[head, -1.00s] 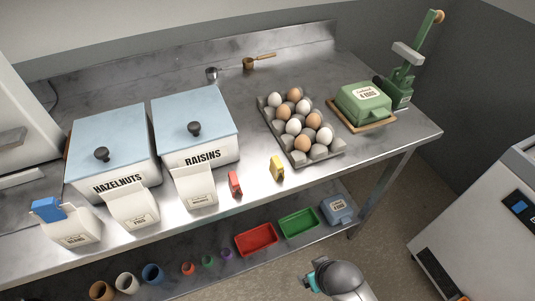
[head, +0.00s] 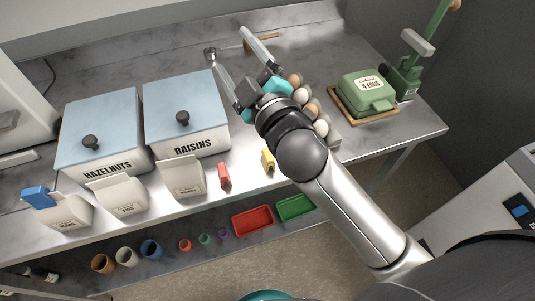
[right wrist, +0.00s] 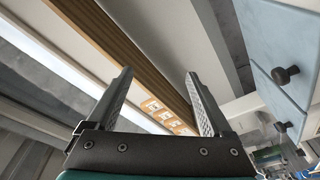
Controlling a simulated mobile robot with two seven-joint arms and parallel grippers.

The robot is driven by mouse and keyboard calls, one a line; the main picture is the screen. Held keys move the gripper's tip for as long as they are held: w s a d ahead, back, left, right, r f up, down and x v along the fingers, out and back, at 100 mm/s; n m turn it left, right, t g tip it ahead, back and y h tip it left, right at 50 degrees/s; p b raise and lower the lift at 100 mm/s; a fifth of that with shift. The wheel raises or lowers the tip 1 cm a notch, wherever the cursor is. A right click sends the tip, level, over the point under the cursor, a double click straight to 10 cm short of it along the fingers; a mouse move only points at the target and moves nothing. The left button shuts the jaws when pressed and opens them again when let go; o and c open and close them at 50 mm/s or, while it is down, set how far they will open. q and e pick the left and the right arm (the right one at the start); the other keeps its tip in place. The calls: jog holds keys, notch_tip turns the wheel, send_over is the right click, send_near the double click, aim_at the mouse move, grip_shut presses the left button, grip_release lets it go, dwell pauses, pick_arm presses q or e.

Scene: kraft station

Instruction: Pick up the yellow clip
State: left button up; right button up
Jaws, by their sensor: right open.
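The yellow clip (head: 267,160) stands near the front edge of the steel table (head: 100,80), to the right of a red clip (head: 224,176). My right gripper (head: 227,42) is open and empty, raised with its fingers pointing to the back of the table, well away from the yellow clip. My right forearm passes just right of the clip. In the right wrist view the two fingers (right wrist: 158,76) are spread apart with nothing between them, and the yellow clip does not show there. My left gripper is not in view.
A raisins bin (head: 187,115), a hazelnuts bin (head: 105,140) and white bags (head: 184,177) stand to the left. My arm partly hides the egg tray (head: 334,133). A green butter dish (head: 367,90) is at right. Red (head: 252,219) and green trays (head: 296,207) lie on the lower shelf.

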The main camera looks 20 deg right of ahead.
jog(key=s+a+r+n+g+y, duration=0.3)
jog(key=a+r+n+y, duration=0.4)
jog(key=n, duration=0.3)
jog(key=s+a+r+n+g+y, duration=0.3)
jog(key=a+r+n+y, duration=0.25)
jog(key=n+y, duration=0.4)
jog(key=s+a+f+n+g+y, duration=0.1)
jog(key=s+a+f+n+g, duration=0.1)
jog(key=s+a+n+g, duration=0.6)
jog(key=n+g+h, duration=0.5)
jog(key=n+h, duration=1)
jog(key=h, duration=0.7)
send_over(268, 154)
jog(key=shift+y, duration=0.25)
notch_tip(268, 154, down, 28)
jog(key=shift+w+a+r, duration=0.1)
jog(key=shift+w, duration=0.05)
jog(key=shift+f+p, duration=0.35)
jog(key=shift+f, duration=2.5)
grip_shut()
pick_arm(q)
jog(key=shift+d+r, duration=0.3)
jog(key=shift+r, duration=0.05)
